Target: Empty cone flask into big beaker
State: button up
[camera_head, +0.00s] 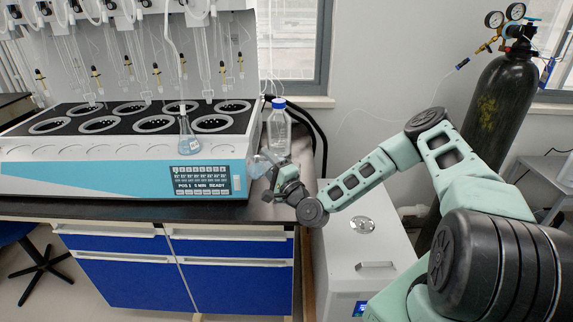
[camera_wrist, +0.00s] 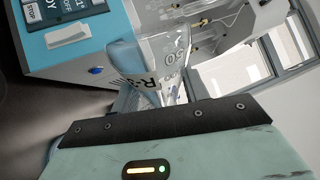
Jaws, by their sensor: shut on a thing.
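My gripper (camera_head: 279,178) is shut on a clear glass vessel, which looks like the cone flask (camera_head: 260,164), at the right end of the bench. The flask is tilted, with its pale blue part toward the machine. In the wrist view the flask (camera_wrist: 150,62) shows black markings and a striped label, with bluish liquid on its left side. The fingertips are hidden in the wrist view. I cannot clearly make out the big beaker; clear glass overlaps below the flask in the wrist view.
A blue-capped clear bottle (camera_head: 279,128) stands just behind my gripper. The white and blue distiller (camera_head: 110,178) fills the bench to the left, with another conical flask (camera_head: 187,143) at its front. The bench's right edge is close. A black gas cylinder (camera_head: 488,105) stands at right.

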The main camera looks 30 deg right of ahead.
jog(key=shift+d+r+m+h, duration=0.15)
jog(key=shift+r+m+h, duration=0.15)
jog(key=shift+m, duration=0.5)
jog(key=shift+d+r+m+h, duration=0.1)
jog(key=shift+r+m+h, duration=0.2)
jog(key=shift+m, duration=0.5)
dwell(1.3)
